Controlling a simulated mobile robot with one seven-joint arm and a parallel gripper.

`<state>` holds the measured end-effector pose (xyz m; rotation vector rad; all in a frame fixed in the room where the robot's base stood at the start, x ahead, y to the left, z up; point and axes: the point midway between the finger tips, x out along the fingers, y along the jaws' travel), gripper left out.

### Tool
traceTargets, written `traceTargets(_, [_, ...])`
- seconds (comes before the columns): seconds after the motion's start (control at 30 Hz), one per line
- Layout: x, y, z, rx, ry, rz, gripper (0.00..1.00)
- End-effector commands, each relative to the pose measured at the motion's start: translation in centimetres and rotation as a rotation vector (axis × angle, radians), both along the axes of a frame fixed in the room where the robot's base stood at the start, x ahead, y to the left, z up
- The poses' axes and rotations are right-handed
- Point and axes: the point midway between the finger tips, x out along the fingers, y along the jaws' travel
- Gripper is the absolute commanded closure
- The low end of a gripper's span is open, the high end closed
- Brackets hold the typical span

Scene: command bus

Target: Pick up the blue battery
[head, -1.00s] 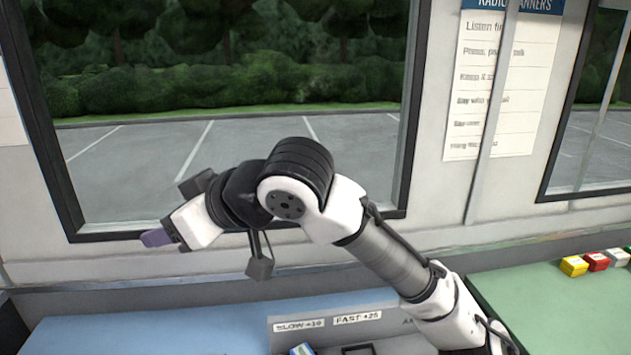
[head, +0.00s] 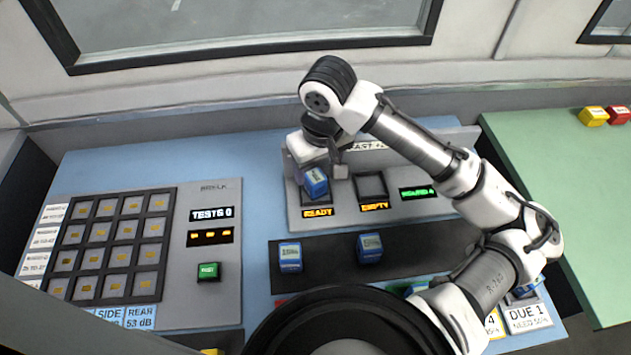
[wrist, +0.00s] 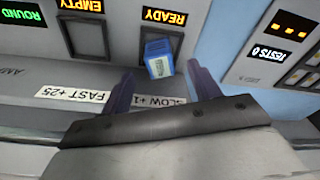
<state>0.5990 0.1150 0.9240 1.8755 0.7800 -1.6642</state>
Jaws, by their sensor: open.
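A blue battery (head: 316,183) with a pale label stands in the left slot of the grey charger (head: 420,212), above a lit READY display. It also shows in the wrist view (wrist: 158,57), ahead of my gripper and between the lines of its two purple fingers. My gripper (wrist: 163,84) is open and empty, apart from the battery. In the head view my fingers are hard to make out behind it. Two more blue batteries, one on the left (head: 290,256) and one on the right (head: 369,248), stand on the dark strip in front.
The charger's other slot (head: 371,186) is empty, with a lit EMPTY display. A panel with a grid of cells (head: 112,240) and a green button (head: 208,271) lies at left. Yellow (head: 593,116) and red (head: 619,115) blocks sit on the green counter at right.

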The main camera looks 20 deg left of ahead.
Motion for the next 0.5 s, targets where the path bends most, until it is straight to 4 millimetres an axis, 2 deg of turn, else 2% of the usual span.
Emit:
traceTargets(0.17, [0.2, 0.1, -1.0, 0.0, 0.001, -0.001, 0.38])
traceTargets(0.5, [0.9, 0.7, -5.2, 0.0, 0.001, -0.001, 0.38])
